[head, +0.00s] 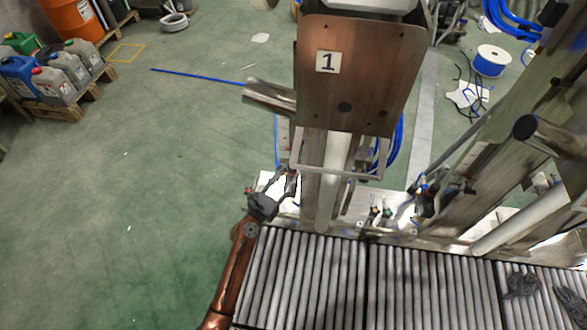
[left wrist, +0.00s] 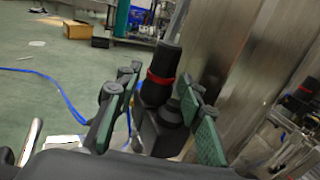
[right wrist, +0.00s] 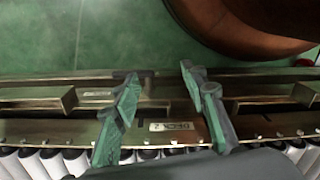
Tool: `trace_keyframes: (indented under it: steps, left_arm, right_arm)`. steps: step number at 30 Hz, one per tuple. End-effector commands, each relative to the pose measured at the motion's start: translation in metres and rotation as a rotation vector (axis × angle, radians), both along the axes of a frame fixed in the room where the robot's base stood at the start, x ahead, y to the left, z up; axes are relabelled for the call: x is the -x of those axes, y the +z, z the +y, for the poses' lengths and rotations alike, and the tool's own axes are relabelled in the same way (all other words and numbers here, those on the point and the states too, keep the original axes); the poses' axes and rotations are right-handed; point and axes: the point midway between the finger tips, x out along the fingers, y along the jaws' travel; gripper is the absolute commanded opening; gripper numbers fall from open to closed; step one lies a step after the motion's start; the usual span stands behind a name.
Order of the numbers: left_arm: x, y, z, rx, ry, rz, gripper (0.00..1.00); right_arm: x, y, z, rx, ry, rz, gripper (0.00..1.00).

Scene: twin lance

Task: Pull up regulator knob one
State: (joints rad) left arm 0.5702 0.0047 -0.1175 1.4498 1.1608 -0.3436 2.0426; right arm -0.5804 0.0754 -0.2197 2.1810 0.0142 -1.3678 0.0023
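The regulator knob (left wrist: 164,66) is black with a red ring at its neck. It stands upright on a black regulator body (left wrist: 162,132) in the left wrist view. My left gripper (left wrist: 158,92) is open, with its green-padded fingers on either side of the knob and regulator; contact cannot be told. In the head view my left gripper (head: 278,188) is at the left side of the column under the plate marked 1 (head: 350,85), and the knob there is too small to make out. My right gripper (right wrist: 166,92) is open and empty above a metal rail.
A roller conveyor (head: 300,275) runs along the front. A steel column (left wrist: 235,70) stands close right of my left gripper. Jugs on a pallet (head: 62,100) stand far left; the green floor (head: 150,170) between is mostly clear.

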Motion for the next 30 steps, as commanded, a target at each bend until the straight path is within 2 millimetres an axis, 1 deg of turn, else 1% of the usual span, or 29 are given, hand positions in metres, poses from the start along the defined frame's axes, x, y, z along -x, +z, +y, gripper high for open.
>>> trace_keyframes:
  steps: [5, 14, 27, 30]
  left_arm:
    - [-0.005, 0.0007, -0.0071, 0.001, 0.003, 0.0, 0.35]
    - [-0.0058, 0.0013, -0.0106, 0.001, 0.0, -0.001, 0.35]
    - [-0.0053, 0.0011, -0.0085, 0.0, 0.001, -0.001, 0.06]
    - [-0.0053, 0.0009, -0.0078, 0.0, 0.003, -0.001, 0.0]
  right_arm:
    - [-0.0003, 0.0058, 0.0008, -0.002, -0.001, 0.001, 0.4]
    - [-0.0011, 0.0076, 0.001, -0.002, -0.001, 0.0, 0.4]
    - [-0.001, 0.0074, 0.0011, -0.002, -0.001, -0.001, 0.4]
    - [-0.0009, 0.0074, 0.0011, -0.002, -0.001, -0.001, 0.4]
